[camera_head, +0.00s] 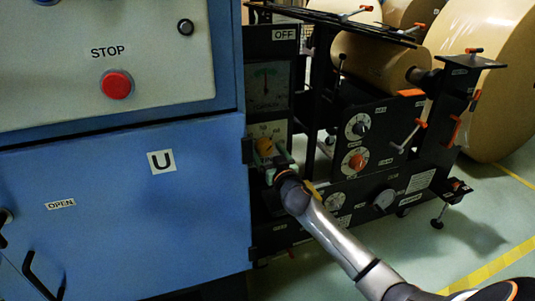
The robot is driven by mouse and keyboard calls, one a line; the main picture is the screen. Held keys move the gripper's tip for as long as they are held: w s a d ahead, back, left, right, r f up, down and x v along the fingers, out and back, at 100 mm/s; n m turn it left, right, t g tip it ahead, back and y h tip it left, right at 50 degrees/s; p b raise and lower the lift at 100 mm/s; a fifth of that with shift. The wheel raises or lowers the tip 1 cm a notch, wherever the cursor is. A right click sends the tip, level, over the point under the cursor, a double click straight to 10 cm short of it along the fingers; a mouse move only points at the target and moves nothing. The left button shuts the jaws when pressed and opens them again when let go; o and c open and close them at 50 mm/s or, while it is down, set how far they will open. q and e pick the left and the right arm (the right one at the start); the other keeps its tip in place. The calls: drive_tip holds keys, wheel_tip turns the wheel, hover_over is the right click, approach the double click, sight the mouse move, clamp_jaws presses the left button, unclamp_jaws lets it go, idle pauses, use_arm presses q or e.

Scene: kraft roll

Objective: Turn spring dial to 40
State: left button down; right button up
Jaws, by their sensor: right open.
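A yellow-orange knob (264,146) sits on a white scale plate (277,129) on the black machine, just right of the blue cabinet. The plate's markings are too small and partly covered, so the setting cannot be read. I cannot tell from its label whether this is the spring dial. My right gripper (269,160) is open, its fingers at the lower edge of this knob. I cannot tell whether they touch it. Two other round dials, a black-knobbed one (358,126) and a red-knobbed one (355,162), are further right. My left gripper is out of view.
The blue cabinet (110,200) with a red STOP button (117,84) fills the left side. A gauge (266,85) is above the plate. Large kraft rolls (490,70) stand at the back right. Orange-tipped levers (408,133) stick out of the machine.

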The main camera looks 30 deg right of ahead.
drive_tip(key=shift+c, duration=0.3)
clamp_jaws()
idle(0.5)
